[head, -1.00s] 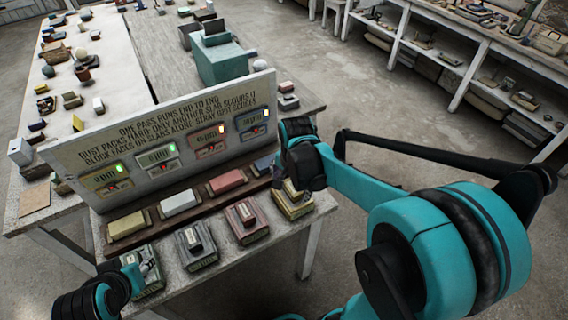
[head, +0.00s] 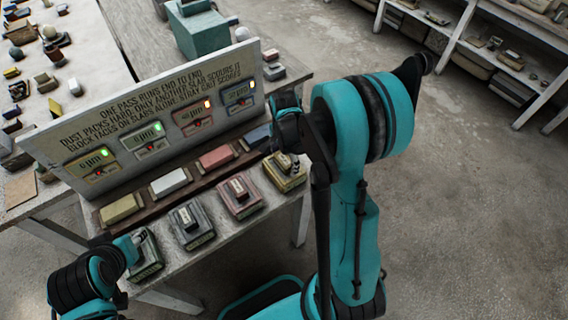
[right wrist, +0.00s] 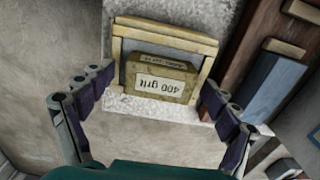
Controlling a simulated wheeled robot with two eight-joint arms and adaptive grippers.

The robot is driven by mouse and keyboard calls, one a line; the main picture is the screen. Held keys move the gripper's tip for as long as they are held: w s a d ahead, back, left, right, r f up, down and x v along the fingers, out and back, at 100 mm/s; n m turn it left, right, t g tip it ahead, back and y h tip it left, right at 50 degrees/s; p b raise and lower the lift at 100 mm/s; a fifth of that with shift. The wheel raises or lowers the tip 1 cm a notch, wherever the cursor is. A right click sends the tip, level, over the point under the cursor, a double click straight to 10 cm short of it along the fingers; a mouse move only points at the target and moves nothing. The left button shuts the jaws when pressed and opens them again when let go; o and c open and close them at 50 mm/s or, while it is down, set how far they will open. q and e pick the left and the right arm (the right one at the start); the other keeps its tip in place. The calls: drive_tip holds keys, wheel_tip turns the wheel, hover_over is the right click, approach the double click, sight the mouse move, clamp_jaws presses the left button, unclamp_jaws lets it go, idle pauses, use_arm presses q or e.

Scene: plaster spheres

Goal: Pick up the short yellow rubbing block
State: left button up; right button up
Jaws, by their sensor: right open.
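The short yellow block, labelled 400 grit (right wrist: 158,83), sits in a pale yellow wooden tray (right wrist: 208,48) in the right wrist view. In the head view the yellow tray (head: 287,183) is at the right end of the front row, partly covered by my right gripper (head: 287,161). In the right wrist view my right gripper (right wrist: 160,90) is open, one finger toward each side of the block, apart from it. My left gripper (head: 140,238) is at the green block's tray (head: 148,268); its jaws are too small to read.
Black (head: 191,225) and red (head: 240,196) trays with blocks stand left of the yellow one. Behind them a dark rack holds yellow (head: 121,208), white (head: 170,182), red (head: 216,157) and blue slabs. A lettered sign board (head: 75,140) stands upright behind the rack.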

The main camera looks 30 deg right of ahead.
sight(284, 159)
drive_tip(key=c, duration=1.5)
drive_tip(key=shift+o, duration=0.2)
drive_tip(key=shift+r, duration=0.15)
wheel_tip(284, 159, up, 4)
drive_tip(key=shift+r+p, duration=0.25)
drive_tip(key=shift+p, duration=0.65)
drive_tip(key=s+d+r+p, duration=0.2)
drive_tip(key=s+d+r, duration=0.4)
drive_tip(key=s+d, duration=0.1)
drive_tip(key=shift+s+d+r, duration=0.15)
drive_tip(key=shift+s+d, duration=0.25)
drive_tip(key=shift+d, duration=0.45)
